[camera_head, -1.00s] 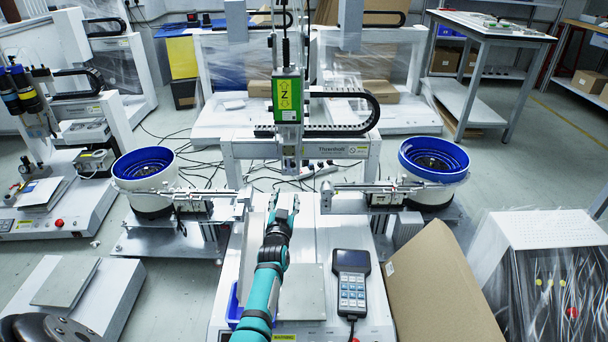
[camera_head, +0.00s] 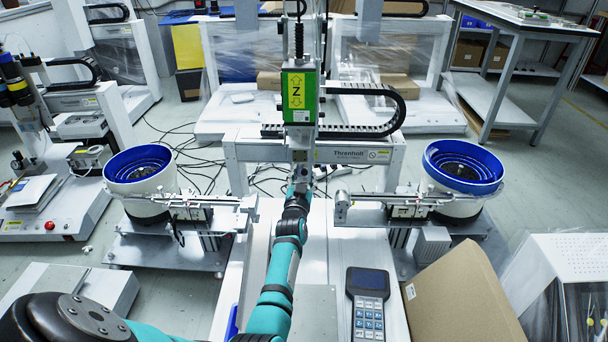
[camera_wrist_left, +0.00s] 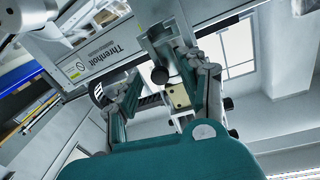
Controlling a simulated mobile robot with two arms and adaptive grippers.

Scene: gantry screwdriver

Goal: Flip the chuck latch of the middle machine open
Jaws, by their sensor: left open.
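The middle machine's Z unit (camera_head: 299,96), with a green and yellow Z label, hangs from its gantry at the picture's centre. Its chuck end (camera_head: 299,156) is low under this unit. My left gripper (camera_head: 300,184) is right below and in front of it, partly covering it. In the left wrist view my left gripper (camera_wrist_left: 172,80) is open, with one finger on each side of the chuck parts. A dark round knob (camera_wrist_left: 160,75) and a small pale plate (camera_wrist_left: 179,97) show between the fingers. I cannot tell which is the latch, or whether anything touches.
Feeder bowls with blue rims stand left (camera_head: 140,168) and right (camera_head: 462,165), with feeder rails (camera_head: 395,200) reaching inward. A handheld keypad (camera_head: 367,305) lies on the machine base. A cardboard box (camera_head: 465,300) stands at the right. The gantry beam (camera_head: 350,152) is behind the gripper.

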